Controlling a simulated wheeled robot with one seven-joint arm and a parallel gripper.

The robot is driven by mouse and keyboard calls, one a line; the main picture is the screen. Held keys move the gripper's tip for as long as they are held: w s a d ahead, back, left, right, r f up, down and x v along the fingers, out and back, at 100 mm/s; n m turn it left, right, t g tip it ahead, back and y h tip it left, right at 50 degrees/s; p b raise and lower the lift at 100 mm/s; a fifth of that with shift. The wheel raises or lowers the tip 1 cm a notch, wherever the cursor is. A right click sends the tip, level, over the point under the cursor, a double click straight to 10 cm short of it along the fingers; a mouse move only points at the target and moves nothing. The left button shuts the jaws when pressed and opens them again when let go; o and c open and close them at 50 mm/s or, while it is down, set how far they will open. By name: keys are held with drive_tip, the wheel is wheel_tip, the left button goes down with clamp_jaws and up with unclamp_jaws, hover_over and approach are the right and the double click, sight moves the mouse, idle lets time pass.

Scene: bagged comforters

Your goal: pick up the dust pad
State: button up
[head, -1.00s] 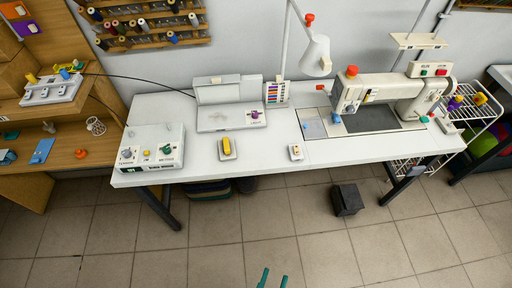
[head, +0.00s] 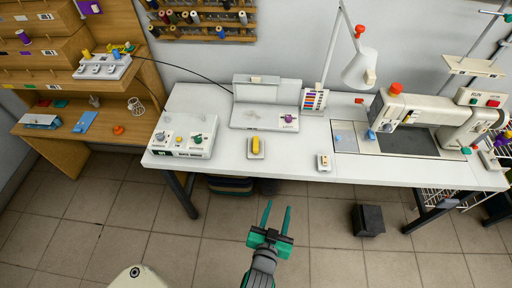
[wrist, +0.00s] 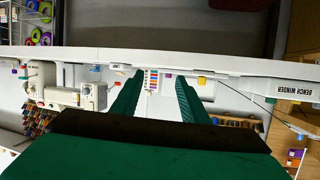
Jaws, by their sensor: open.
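I cannot tell for certain which item is the dust pad. A flat blue piece (head: 85,122) lies on the wooden desk at the left in the head view. A small yellow-topped block (head: 255,147) and a small pale block (head: 324,162) sit near the front of the white table (head: 290,168). My gripper (head: 277,207) is open and empty, over the floor in front of the table, apart from all of these. In the wrist view, my green fingers (wrist: 155,85) point toward the table, which shows upside down, with nothing between them.
A white control box (head: 183,135) stands at the table's left, an open white case (head: 265,110) behind, a sewing machine (head: 430,115) and lamp (head: 361,68) at the right. A black box (head: 369,219) is on the floor. The floor in front is largely free.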

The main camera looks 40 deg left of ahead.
sight(256, 143)
drive_tip(key=w+a+r+n+y, duration=0.1)
drive_tip(key=w+a, duration=0.2)
drive_tip(key=a, duration=0.2)
drive_tip(key=w+a+r+n+g+y, duration=0.1)
drive_tip(key=w+a+r, duration=0.1)
drive_tip(key=a, duration=0.4)
drive_tip(key=w+a+r+n+g+y, duration=0.1)
drive_tip(key=w+a+r, duration=0.1)
drive_tip(key=w+a, duration=0.3)
drive_tip(key=shift+a+n, duration=0.2)
drive_tip(key=shift+n, duration=0.2)
drive_tip(key=shift+g, duration=0.3)
drive_tip(key=x, duration=1)
drive_tip(key=shift+w+a, duration=0.3)
drive_tip(key=shift+w, duration=0.05)
drive_tip(key=shift+s, duration=0.2)
clamp_jaws()
